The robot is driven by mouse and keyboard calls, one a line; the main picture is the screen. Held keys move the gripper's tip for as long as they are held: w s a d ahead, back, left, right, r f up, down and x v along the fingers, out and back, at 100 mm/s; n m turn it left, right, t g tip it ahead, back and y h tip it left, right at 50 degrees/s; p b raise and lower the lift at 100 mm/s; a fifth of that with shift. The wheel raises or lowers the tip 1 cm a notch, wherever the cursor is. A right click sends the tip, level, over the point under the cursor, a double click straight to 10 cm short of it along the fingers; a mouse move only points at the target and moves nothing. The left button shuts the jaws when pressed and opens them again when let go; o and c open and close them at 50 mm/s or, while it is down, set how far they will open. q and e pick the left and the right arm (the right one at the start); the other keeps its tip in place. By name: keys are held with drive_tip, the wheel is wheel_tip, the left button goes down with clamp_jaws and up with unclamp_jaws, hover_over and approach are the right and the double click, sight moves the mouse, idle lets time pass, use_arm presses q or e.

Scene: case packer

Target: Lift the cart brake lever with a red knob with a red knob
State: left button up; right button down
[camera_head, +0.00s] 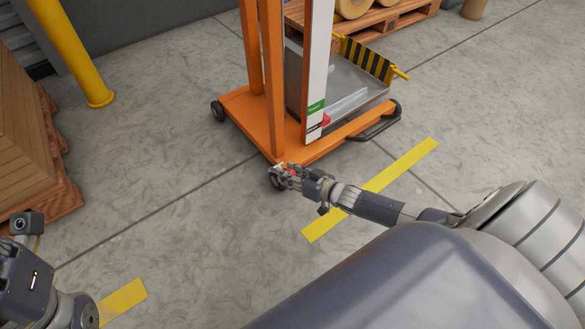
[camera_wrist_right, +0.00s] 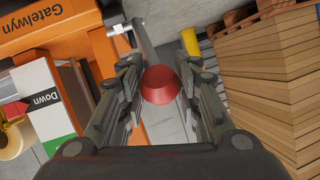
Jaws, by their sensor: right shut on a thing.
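The orange cart (camera_head: 236,100) stands on the concrete floor, with upright orange posts. My right gripper (camera_head: 282,170) reaches low to the cart's near corner. In the right wrist view the red knob (camera_wrist_right: 160,86) sits between the two fingers of my right gripper (camera_wrist_right: 160,100), which are shut on it. The grey lever (camera_wrist_right: 145,45) runs away behind the knob towards the cart. In the head view the fingers hide most of the knob and lever. Part of my left arm shows at the lower left edge, but its fingers are out of the picture.
A white and green label strip (camera_head: 319,80) runs up the cart. A grey platform (camera_head: 355,95) with a black and yellow striped edge (camera_head: 366,58) is behind. A yellow post (camera_head: 70,50) and stacked boxes on a pallet (camera_head: 60,195) stand left. Floor around the near corner is clear.

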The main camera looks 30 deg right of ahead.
drive_tip(key=shift+w+r, duration=0.5)
drive_tip(key=shift+r, duration=0.1)
drive_tip(key=c, duration=1.2)
unclamp_jaws()
drive_tip(key=shift+s, duration=0.1)
drive_tip(key=shift+o, duration=0.2)
drive_tip(key=shift+f, duration=0.2)
drive_tip(key=shift+s, duration=0.1)
drive_tip(key=shift+s, duration=0.1)
drive_tip(key=shift+s+d, duration=0.1)
drive_tip(key=shift+s, duration=0.15)
drive_tip(key=v, duration=1.1)
drive_tip(key=shift+r, duration=0.2)
drive_tip(key=shift+d, duration=0.1)
